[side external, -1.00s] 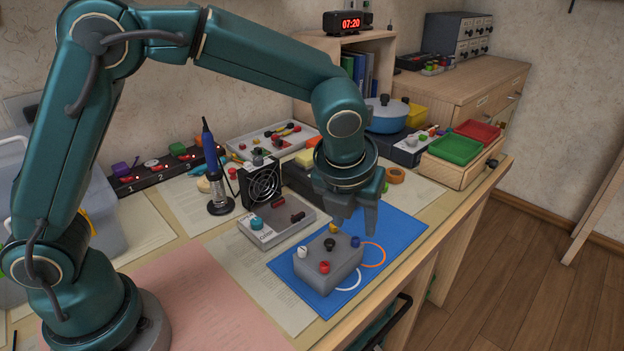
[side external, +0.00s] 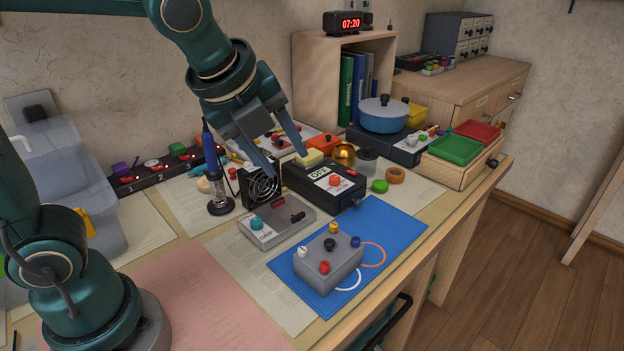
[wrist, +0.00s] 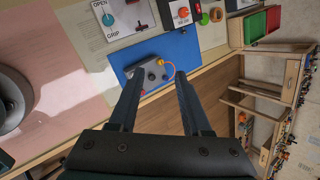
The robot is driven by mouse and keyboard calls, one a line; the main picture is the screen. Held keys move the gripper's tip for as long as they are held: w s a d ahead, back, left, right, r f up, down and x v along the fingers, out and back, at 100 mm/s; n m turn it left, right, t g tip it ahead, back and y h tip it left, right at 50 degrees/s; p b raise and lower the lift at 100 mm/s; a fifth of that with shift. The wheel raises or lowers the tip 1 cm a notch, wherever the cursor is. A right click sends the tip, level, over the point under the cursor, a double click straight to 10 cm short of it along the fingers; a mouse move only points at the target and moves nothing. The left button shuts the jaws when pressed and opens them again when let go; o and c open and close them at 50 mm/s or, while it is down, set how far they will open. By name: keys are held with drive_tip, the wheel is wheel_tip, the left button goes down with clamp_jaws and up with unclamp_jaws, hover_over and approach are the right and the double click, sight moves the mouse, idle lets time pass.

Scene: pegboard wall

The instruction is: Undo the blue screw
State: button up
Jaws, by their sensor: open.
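The blue screw (side external: 355,241) stands at the right corner of the top of a grey box (side external: 330,268). White (side external: 302,252), yellow (side external: 333,228), black (side external: 329,244) and red (side external: 324,267) screws stand on the same box. The box sits on a blue mat (side external: 400,226). My gripper (side external: 287,164) is open and empty, raised behind and to the left of the box, well away from the blue screw. In the wrist view, the box (wrist: 150,78) shows between and beyond my open fingers (wrist: 156,82); the blue screw is too small to tell there.
A grey control box (side external: 277,224) with a teal knob lies left of the mat. Behind are a fan (side external: 262,182), a black box marked OFF (side external: 325,184) and a soldering iron (side external: 212,165). Green (side external: 455,150) and red (side external: 478,131) trays stand at the back right.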

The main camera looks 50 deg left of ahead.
drive_tip(key=s+f+n, duration=0.4)
drive_tip(key=s+n, duration=0.7)
drive_tip(key=n, duration=0.9)
drive_tip(key=shift+s+a+h, duration=0.2)
drive_tip(key=shift+a+h, duration=0.2)
drive_tip(key=shift+a, duration=0.05)
drive_tip(key=shift+f, duration=0.1)
